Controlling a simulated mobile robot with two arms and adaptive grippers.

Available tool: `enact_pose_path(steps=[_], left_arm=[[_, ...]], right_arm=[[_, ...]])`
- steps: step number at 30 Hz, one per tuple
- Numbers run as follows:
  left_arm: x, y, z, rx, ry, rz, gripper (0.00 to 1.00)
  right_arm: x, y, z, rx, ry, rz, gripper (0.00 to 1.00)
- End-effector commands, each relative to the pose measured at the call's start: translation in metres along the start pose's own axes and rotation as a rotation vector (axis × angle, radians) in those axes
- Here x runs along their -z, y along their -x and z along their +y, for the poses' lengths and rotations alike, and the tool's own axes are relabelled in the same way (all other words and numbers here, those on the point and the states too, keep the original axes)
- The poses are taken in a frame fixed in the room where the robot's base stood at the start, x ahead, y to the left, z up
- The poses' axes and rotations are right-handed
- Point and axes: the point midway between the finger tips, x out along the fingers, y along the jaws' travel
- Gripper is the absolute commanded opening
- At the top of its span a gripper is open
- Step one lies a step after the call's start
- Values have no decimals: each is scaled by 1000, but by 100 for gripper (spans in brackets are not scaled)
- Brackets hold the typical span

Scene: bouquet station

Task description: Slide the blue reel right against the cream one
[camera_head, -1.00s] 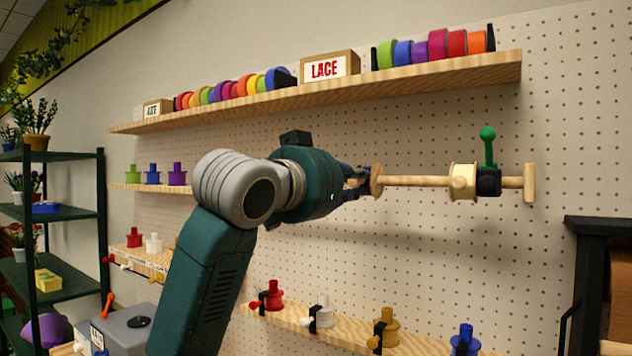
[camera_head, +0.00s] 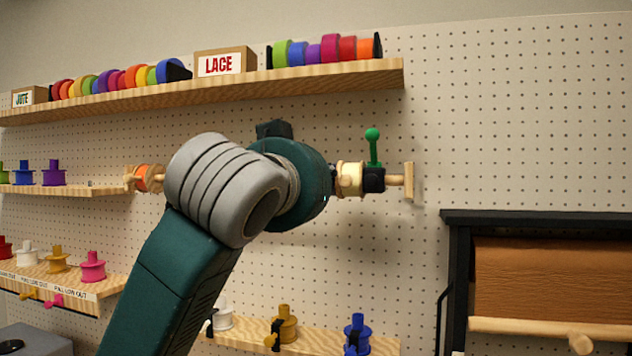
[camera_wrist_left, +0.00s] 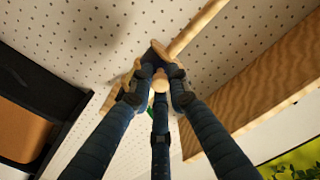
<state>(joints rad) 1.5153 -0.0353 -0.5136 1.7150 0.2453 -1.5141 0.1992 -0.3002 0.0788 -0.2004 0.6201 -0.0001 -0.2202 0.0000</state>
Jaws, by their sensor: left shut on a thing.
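The cream reel (camera_head: 350,179) sits on a wooden rod (camera_head: 395,180) in the head view, against a black clamp (camera_head: 374,179) with a green knob. My left gripper (camera_head: 334,180) is at the cream reel's left side, mostly hidden behind my wrist. In the left wrist view its dark fingers (camera_wrist_left: 161,78) are shut around a round wooden-faced piece (camera_wrist_left: 162,83) on the rod. I take this for the blue reel; its blue part is hidden. Whether it touches the cream reel cannot be told. My right gripper is not in view.
An orange reel (camera_head: 148,178) is on the rod's far left. A shelf (camera_head: 300,82) with coloured rolls and a LACE box (camera_head: 224,64) runs above. Spools (camera_head: 357,333) stand on a lower shelf. A black-framed paper roll rack (camera_head: 450,290) is at right.

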Motion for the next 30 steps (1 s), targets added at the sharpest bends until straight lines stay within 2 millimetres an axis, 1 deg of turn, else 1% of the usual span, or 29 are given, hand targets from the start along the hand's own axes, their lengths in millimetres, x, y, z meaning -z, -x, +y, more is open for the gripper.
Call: enact_pose_path(steps=[2,3,5,6,11,14,17,20,27,30], left_arm=[[2,1,0,-1,0,5,0],[2,1,0,-1,0,5,22],[2,1,0,-1,0,5,34],[2,1,0,-1,0,4,36],[1,0,0,-1,0,3,36],[1,1,0,-1,0,3,36],[1,6,0,-1,0,4,36],[2,20,0,-1,0,6,36],[2,72,0,-2,-1,9,36],[2,91,0,-1,-1,8,36]], right_arm=[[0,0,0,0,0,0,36],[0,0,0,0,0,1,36],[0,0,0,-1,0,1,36],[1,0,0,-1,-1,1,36],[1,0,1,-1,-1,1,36],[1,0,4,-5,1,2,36],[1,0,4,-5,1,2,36],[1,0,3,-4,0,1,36],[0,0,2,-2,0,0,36],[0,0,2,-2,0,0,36]])
